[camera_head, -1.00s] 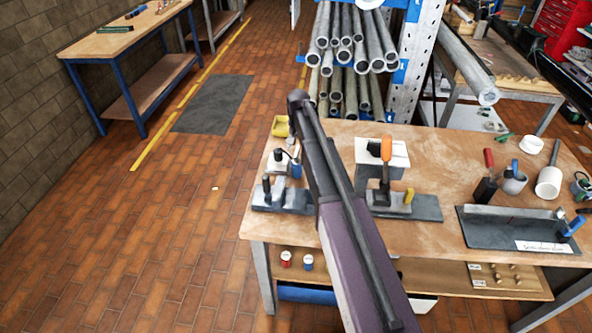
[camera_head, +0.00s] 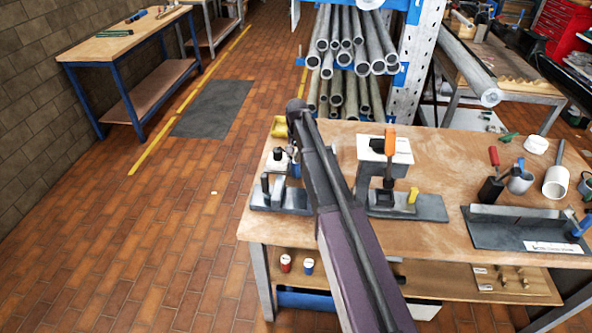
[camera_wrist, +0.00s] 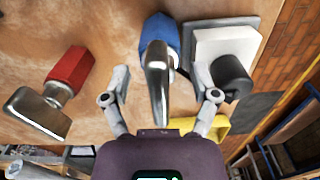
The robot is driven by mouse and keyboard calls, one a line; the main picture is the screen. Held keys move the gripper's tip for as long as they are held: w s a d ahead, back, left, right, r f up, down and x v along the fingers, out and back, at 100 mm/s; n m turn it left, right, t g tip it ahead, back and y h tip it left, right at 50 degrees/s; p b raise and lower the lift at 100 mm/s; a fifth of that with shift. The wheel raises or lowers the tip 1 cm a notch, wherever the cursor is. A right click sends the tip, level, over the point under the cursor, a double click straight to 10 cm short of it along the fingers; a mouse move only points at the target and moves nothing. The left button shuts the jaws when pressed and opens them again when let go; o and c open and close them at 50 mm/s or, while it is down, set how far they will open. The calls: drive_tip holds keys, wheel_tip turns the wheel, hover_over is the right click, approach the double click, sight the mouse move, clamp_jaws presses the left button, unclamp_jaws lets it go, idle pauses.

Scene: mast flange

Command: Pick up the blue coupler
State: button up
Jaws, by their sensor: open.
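The blue coupler (camera_wrist: 160,30) is in the wrist view, a blue body with a bare metal stub pointing toward my gripper. My gripper (camera_wrist: 162,73) is open, with one finger on each side of the coupler's metal stub. No finger visibly closes on it, and I cannot tell the height gap. In the head view a small blue part (camera_head: 296,170) shows left of my arm, probably the same coupler; my arm hides my gripper there.
A red coupler (camera_wrist: 70,70) lies left of my gripper. Close on the right are a white block fixture with a black knob (camera_wrist: 231,74) and a yellow piece (camera_wrist: 205,126). In the head view, a clamp fixture (camera_head: 408,207) stands right of my arm on the wooden bench (camera_head: 440,150).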

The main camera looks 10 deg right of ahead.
idle(0.3)
clamp_jaws()
drive_tip(key=shift+r, duration=0.15)
idle(0.3)
wheel_tip(320, 180, up, 4)
drive_tip(key=p, duration=0.4)
drive_tip(key=shift+f, duration=0.2)
drive_tip(key=s+a, duration=0.1)
drive_tip(key=s, duration=0.6)
drive_tip(key=s+a+r+p, duration=0.1)
drive_tip(key=s+a, duration=0.1)
drive_tip(key=s, duration=0.6)
drive_tip(key=shift+s+a, duration=0.3)
